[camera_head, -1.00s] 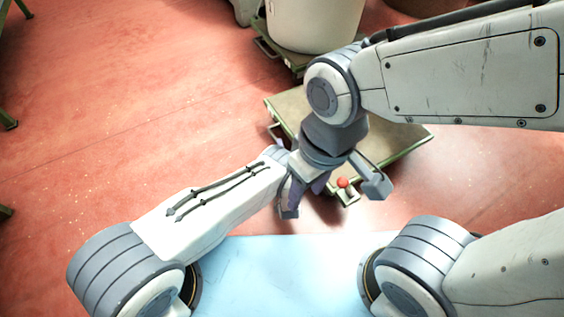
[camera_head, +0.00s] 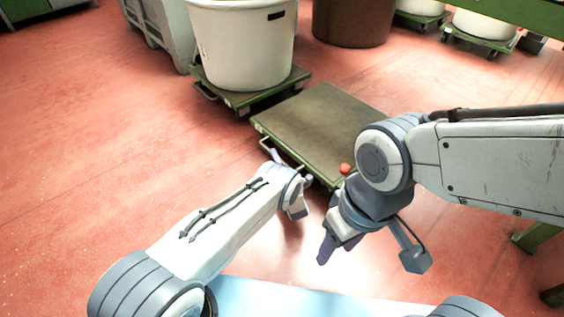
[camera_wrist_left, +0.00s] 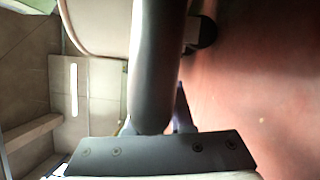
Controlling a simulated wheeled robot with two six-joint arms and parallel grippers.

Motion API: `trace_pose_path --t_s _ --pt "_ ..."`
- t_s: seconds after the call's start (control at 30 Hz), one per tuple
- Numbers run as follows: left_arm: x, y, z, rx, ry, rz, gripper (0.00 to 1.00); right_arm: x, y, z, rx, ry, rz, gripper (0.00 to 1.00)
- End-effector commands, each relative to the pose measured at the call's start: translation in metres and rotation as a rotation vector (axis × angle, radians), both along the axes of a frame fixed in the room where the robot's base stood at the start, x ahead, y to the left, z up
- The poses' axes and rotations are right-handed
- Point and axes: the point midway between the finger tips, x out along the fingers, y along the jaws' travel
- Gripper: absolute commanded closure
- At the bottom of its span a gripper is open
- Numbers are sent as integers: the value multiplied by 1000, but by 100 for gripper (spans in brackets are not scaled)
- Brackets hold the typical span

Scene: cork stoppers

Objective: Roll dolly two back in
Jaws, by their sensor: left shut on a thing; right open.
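A low empty dolly (camera_head: 322,118) with a flat brown top and green frame stands on the floor ahead of me. No number shows on it. Its left front corner has a thin pull handle, and a red knob (camera_head: 345,168) sits at its near edge. My left gripper (camera_head: 290,185) is at the handle side of this dolly and shut on the handle; its fingertips are partly hidden by the wrist. In the left wrist view a thick dark bar (camera_wrist_left: 158,70) runs up from the gripper. My right gripper (camera_head: 370,255) is open and empty, apart from the dolly, nearer to me.
A white tub (camera_head: 243,45) stands on another green dolly (camera_head: 245,98) just behind and left. A brown tub (camera_head: 352,20), a grey crate (camera_head: 158,30) and more tubs on dollies stand farther back. A green table leg (camera_head: 530,237) is at right. Red floor at left is free.

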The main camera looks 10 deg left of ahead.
Motion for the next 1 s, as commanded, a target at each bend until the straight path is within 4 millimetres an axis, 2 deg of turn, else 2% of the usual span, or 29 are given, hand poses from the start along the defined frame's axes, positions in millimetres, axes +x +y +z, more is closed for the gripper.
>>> trace_pose_path --t_s 0.3,0.33,0.4,0.77,0.87,1.0 --pt "5 -4 1 -4 2 -12 100 0 0 -1 0 0 0 46" --pt "5 -4 1 -5 2 -12 76 0 0 -1 0 0 0 46" --pt "4 -4 1 -5 2 -11 50 0 0 -1 0 0 0 46" --pt "1 -3 2 -4 1 -7 50 0 0 2 0 0 0 46" --pt "-7 -9 3 -3 2 -9 50 0 0 10 0 0 0 46" --pt "-30 -22 3 -3 5 -11 50 0 0 27 0 0 0 46"
